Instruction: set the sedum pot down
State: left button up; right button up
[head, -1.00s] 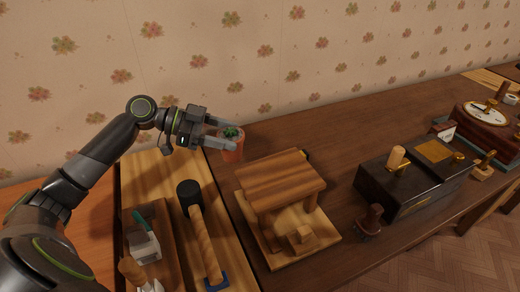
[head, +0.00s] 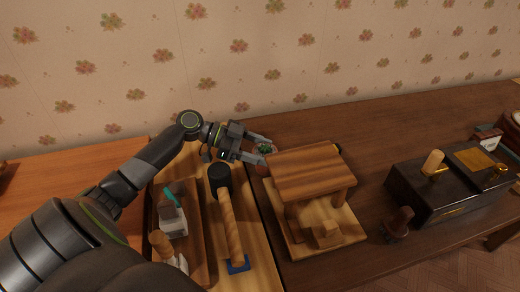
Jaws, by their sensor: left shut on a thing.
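The sedum pot (head: 261,168) is a small reddish pot with a green plant on top, in the head view left of the picture's middle. My left gripper (head: 264,151) reaches in from the left and is shut on the pot, a finger on each side of it. The pot is close behind the wooden house-like block (head: 312,172), and its lower part is hard to see. I cannot tell whether its base touches the dark table (head: 380,127). My right gripper is not in view.
A black-headed mallet (head: 228,215) and a tray (head: 196,205) with tools lie on the lighter board at left. A black box (head: 440,190) and a brown stamp (head: 398,224) stand at right. The table behind the wooden block is clear.

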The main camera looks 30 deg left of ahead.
pick_arm(q)
jog(key=o, duration=1.1)
jog(key=shift+a, duration=0.1)
jog(key=v, duration=1.2)
